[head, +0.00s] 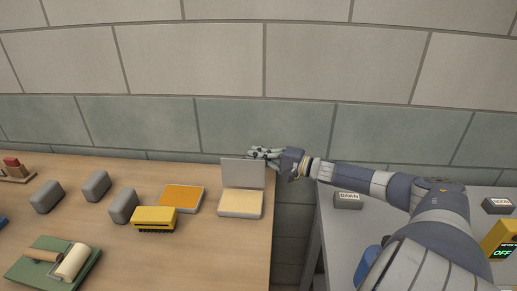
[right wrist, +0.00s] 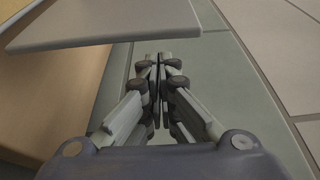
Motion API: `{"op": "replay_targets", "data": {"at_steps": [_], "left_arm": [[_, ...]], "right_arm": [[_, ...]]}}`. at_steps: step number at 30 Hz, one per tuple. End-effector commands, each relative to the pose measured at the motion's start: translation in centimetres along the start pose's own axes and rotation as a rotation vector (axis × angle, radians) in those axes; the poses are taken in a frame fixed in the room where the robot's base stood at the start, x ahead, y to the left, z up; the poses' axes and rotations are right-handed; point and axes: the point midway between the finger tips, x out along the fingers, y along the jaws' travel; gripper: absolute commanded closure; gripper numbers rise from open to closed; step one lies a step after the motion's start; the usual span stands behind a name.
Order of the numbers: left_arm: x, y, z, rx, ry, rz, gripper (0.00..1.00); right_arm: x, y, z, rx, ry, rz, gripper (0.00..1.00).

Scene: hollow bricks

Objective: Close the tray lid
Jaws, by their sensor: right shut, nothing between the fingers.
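The tray (head: 240,206) is a pale box with a cream inside, at the right back corner of the wooden table. Its grey lid (head: 243,173) stands upright, open, along the tray's back edge. My right gripper (head: 253,153) is shut and empty, behind the top right of the lid. In the right wrist view the lid (right wrist: 105,22) shows as a flat grey plate just past the fingers, at upper left. The shut fingertips (right wrist: 158,62) are close to its edge; I cannot tell whether they touch. My left gripper is out of view.
An orange-topped tray (head: 182,198) and a yellow brush-like block (head: 154,219) lie left of the tray. Several grey blocks (head: 95,186) and a green board with a roller (head: 52,262) are farther left. A tiled wall is close behind; a gap separates the grey table (head: 330,225) at right.

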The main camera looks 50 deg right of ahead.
Motion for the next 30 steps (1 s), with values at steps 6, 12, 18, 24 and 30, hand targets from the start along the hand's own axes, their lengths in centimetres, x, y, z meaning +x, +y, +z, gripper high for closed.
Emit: {"op": "replay_targets", "data": {"at_steps": [6, 12, 18, 24, 30], "left_arm": [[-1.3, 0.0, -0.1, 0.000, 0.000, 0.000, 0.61], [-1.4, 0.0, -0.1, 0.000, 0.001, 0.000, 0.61], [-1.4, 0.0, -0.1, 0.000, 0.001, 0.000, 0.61], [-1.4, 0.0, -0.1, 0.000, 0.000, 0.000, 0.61], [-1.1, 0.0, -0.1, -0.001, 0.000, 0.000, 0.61]], "right_arm": [[-0.5, -0.1, 1.4, 0.001, -0.001, 0.001, 1.00], [-0.6, 0.0, 1.8, 0.001, 0.000, 0.000, 1.00], [-0.6, 0.0, 1.8, 0.000, 0.000, 0.000, 1.00], [-0.6, 0.0, 1.7, -0.006, 0.000, -0.003, 1.00], [-0.5, -0.2, 1.5, -0.047, 0.000, -0.018, 1.00]]}}
